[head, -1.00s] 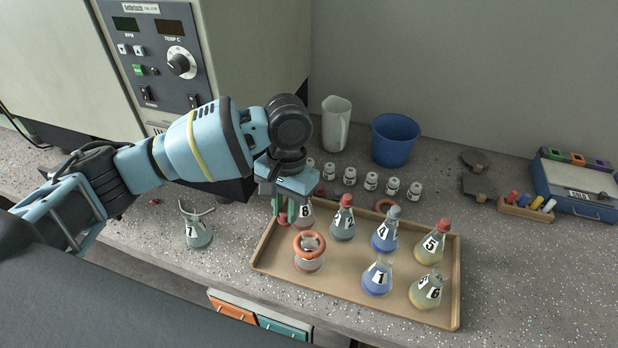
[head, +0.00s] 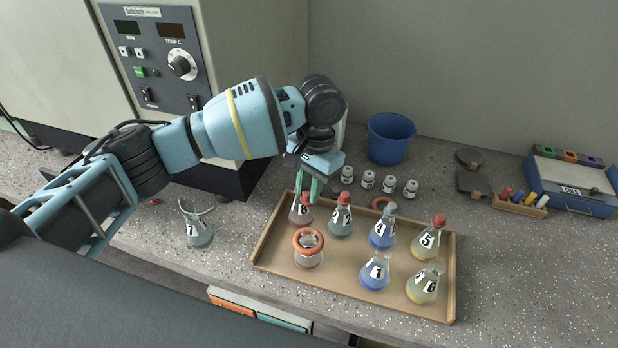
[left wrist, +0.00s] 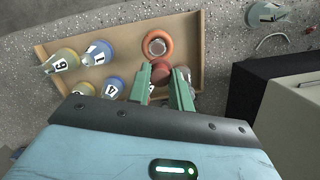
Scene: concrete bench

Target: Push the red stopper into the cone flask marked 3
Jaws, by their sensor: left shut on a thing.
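My left gripper (head: 312,188) is over the back left of the tray; its green fingers also show in the left wrist view (left wrist: 160,88), closed on a red stopper (left wrist: 160,73). The flask marked 8 (head: 300,212) stands just below the fingers. I cannot tell whether the stopper touches a flask. No label reads clearly as 3. A flask wearing an orange ring (head: 308,260) stands at the tray's front left, its label not readable. Flasks marked 2 (head: 341,226) and 5 (head: 428,243) have red stoppers. My right gripper is not in view.
The tan tray (head: 270,243) also holds flasks marked 4 (head: 381,236), 1 (head: 375,273) and 6 (head: 422,288). Flask 7 (head: 199,233) stands outside, left. Several vials (head: 368,180), a blue bucket (head: 391,139) and a large instrument (head: 160,60) are behind.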

